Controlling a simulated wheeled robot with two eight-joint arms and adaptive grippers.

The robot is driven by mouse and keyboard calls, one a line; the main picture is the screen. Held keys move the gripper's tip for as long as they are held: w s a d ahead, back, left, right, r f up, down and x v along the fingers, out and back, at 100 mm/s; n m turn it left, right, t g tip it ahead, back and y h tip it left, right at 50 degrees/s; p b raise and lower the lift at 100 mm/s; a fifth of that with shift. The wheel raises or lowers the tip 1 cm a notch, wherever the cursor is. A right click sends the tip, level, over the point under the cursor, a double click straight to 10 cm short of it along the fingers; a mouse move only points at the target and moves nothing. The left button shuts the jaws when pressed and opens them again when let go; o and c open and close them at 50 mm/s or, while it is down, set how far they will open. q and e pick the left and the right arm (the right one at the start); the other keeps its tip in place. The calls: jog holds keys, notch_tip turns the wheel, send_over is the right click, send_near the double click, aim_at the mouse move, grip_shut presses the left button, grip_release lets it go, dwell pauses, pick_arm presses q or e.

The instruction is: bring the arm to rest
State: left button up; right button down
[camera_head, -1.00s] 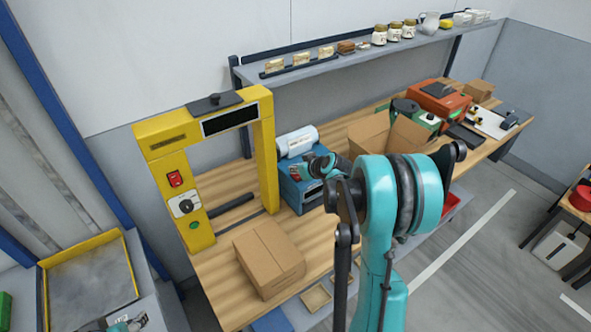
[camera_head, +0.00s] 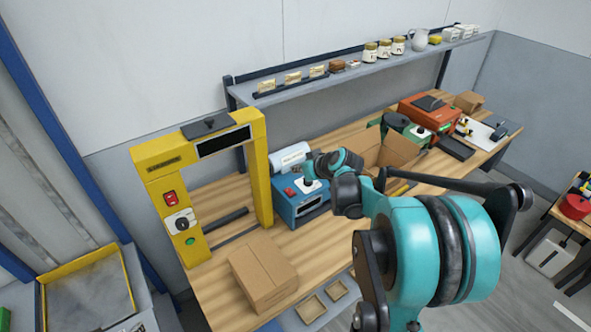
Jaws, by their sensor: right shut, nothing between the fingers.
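My right arm enters from the lower right, its large teal and black elbow joint close to the camera. The forearm reaches left and away over the workbench (camera_head: 222,205). My right gripper (camera_head: 309,178) is small at the arm's far end, in front of or above the blue machine (camera_head: 312,207). It is shut and holds nothing. Whether it touches the machine I cannot tell. My left gripper does not show.
A yellow frame (camera_head: 262,165) stands left of the blue machine, a closed carton (camera_head: 262,272) in front. An open carton (camera_head: 395,150) and an orange case (camera_head: 428,108) stand farther right. A grey shelf (camera_head: 350,75) with jars runs behind. Floor shows at right.

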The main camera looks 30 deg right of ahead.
dwell(0.4)
jog(key=s+a+f+g+b, duration=0.1)
jog(key=s+a+f+b, duration=0.25)
jog(key=s+a, duration=0.35)
jog(key=s+a+f+g+b, duration=0.1)
jog(key=s+a+f+b, duration=0.1)
jog(key=s+a+b, duration=0.5)
jog(key=shift+m+g+h, duration=0.5)
jog(key=shift+g, duration=0.2)
jog(key=s+a+f, duration=0.2)
jog(key=s+f, duration=0.1)
jog(key=s+a+f+b, duration=0.1)
jog(key=s+a+f, duration=0.1)
jog(key=s, duration=0.2)
jog(key=s+a+f+b, duration=0.1)
jog(key=s+a+f, duration=0.1)
jog(key=s+f, duration=0.1)
jog(key=shift+s+f, duration=0.3)
